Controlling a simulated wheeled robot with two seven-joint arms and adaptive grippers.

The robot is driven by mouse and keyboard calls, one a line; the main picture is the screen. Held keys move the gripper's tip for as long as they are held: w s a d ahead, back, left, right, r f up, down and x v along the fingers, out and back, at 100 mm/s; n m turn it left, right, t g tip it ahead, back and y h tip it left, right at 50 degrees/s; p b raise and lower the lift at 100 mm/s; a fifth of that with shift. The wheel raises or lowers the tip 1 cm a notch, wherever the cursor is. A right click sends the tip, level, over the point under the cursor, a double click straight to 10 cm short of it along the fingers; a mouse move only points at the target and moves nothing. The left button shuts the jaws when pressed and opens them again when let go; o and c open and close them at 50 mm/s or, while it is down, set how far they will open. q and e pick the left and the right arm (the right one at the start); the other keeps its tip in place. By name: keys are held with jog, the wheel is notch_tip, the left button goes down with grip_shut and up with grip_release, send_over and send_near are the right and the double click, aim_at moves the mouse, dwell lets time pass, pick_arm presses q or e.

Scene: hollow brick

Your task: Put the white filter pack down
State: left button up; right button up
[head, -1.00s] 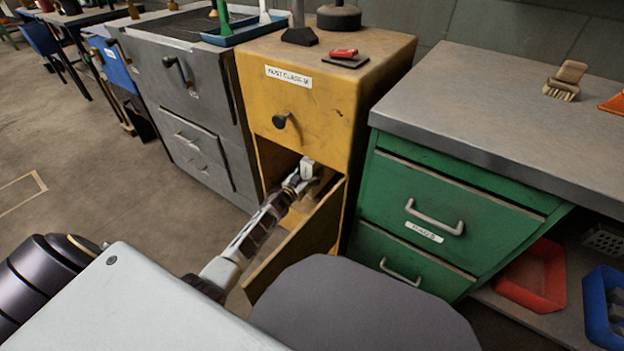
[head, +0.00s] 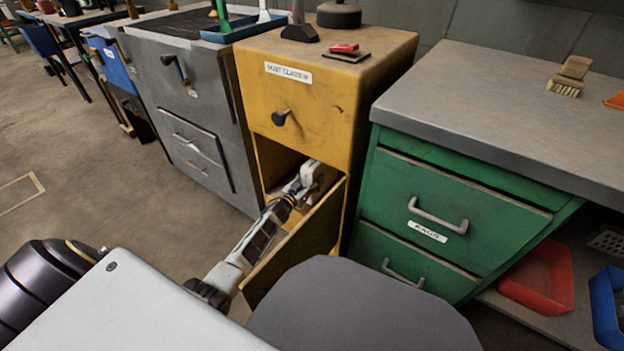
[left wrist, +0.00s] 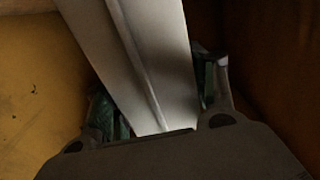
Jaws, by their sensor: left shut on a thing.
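The white filter pack (left wrist: 140,50) fills the middle of the left wrist view as a long pale block with a ridge along it. My left gripper (left wrist: 160,98) is shut on it, with a green-padded finger on each side. In the head view my left gripper (head: 303,184) is inside the open lower compartment of the yellow cabinet (head: 345,110). The pack is hard to tell from the pale gripper there. Whether its bottom touches the compartment floor is hidden. My right gripper is not in view.
The yellow cabinet's open door (head: 300,240) stands close on the right of my left arm. A green drawer unit (head: 455,195) stands to the right, a grey cabinet (head: 190,105) to the left. A red item (head: 344,48) lies on the yellow cabinet's top.

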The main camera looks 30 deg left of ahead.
aim_at(305, 184)
pick_arm(q)
jog(key=o, duration=1.1)
jog(key=shift+f, duration=0.1)
jog(key=shift+c, duration=0.2)
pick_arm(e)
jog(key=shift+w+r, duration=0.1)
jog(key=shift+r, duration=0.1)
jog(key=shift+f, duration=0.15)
